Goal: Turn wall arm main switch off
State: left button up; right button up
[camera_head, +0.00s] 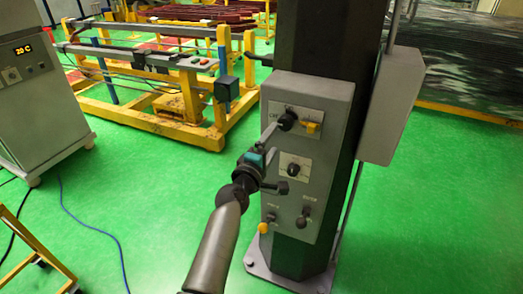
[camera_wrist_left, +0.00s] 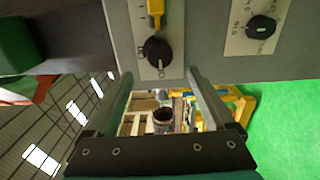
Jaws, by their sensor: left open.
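A grey control box (camera_head: 330,115) is mounted on a dark column. Its top plate carries a black rotary switch (camera_head: 287,121) with a yellow piece (camera_head: 312,126) beside it. My left gripper (camera_head: 272,132) is at the box front, its fingertips close to the top switch. In the left wrist view, the open fingers (camera_wrist_left: 160,73) sit either side of the black switch (camera_wrist_left: 157,51), just short of it. The yellow piece (camera_wrist_left: 155,14) shows beyond the switch. No clear contact shows. I cannot read the plate's lettering. My right gripper is not in view.
A second black knob (camera_head: 294,170) sits below on its own plate, also in the left wrist view (camera_wrist_left: 261,27). A yellow frame (camera_head: 175,108) stands behind left; green floor is clear around the column.

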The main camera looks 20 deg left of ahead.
pick_arm(q)
jog(key=s+p, duration=0.1)
jog(key=s, duration=0.5)
jog(key=shift+s, duration=0.3)
jog(key=shift+a+f, duration=0.1)
jog(key=s+d+f+m+g+b, duration=0.1)
jog(key=s+f+m+g+b, duration=0.3)
jog(key=f, duration=1)
jog(key=s+d+f+m+g+b, duration=0.1)
jog(key=s+d+f+m+b, duration=0.3)
jog(key=f, duration=0.9)
jog(key=s+a+f+m+g+b, duration=0.1)
jog(key=s+f+g+b, duration=0.15)
jog(key=s+f, duration=0.75)
jog(key=s+a+f+m+g+b, duration=0.1)
jog(key=s+f+m+g+b, duration=0.3)
jog(key=s+f, duration=1.1)
jog(key=s+a+f+m+g+b, duration=0.2)
jog(key=s+f+m+g+b, duration=0.3)
jog(key=s+f, duration=1)
jog(key=shift+f+m+y+b, duration=0.3)
jog(key=shift+f+m+b, duration=0.45)
jog(key=shift+m, duration=0.45)
